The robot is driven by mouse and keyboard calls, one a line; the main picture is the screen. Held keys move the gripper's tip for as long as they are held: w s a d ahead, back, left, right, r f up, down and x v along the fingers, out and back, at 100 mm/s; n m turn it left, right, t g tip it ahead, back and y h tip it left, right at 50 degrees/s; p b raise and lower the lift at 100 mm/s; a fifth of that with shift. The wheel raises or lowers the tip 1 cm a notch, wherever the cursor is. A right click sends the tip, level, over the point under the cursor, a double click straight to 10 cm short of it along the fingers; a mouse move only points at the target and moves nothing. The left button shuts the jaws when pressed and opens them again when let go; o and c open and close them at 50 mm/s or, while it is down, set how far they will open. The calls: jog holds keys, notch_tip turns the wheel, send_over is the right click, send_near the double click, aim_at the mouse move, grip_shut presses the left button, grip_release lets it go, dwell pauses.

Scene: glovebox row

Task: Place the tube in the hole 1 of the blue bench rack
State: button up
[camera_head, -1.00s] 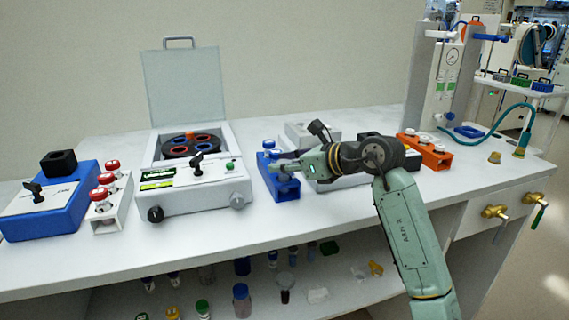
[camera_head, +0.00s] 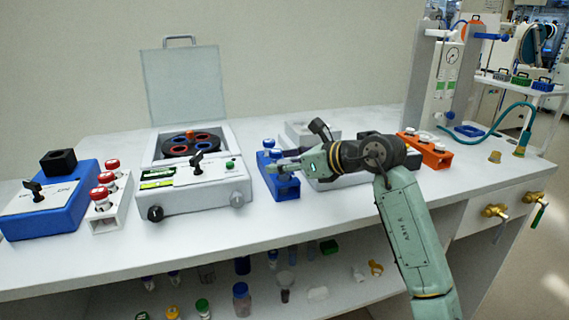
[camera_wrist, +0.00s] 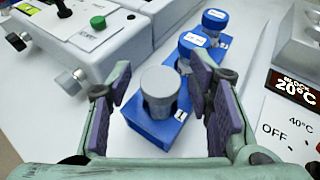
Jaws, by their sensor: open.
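The blue bench rack (camera_wrist: 150,128) stands on the bench, and it also shows in the head view (camera_head: 284,191). The tube (camera_wrist: 160,92) with a grey cap stands upright at the rack's near end, beside the label 1, and appears seated in hole 1. Its lower part is hidden by the cap. My gripper (camera_wrist: 162,78) is open, with one purple-padded finger on each side of the cap and gaps visible. In the head view my gripper (camera_head: 284,165) is over the rack and hides the tube.
Two blue-capped tubes (camera_wrist: 192,42) (camera_wrist: 215,20) stand in the rack's other places. A centrifuge (camera_head: 197,190) with its lid raised is to the left. A heating block (camera_wrist: 293,125) is close on the right. A white rack (camera_head: 109,214) holds red-capped tubes.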

jog(key=b+v, duration=0.2)
jog(key=v, duration=0.9)
jog(key=shift+s+d+b, duration=0.3)
jog(key=shift+b, duration=0.05)
jog(key=shift+r, duration=0.1)
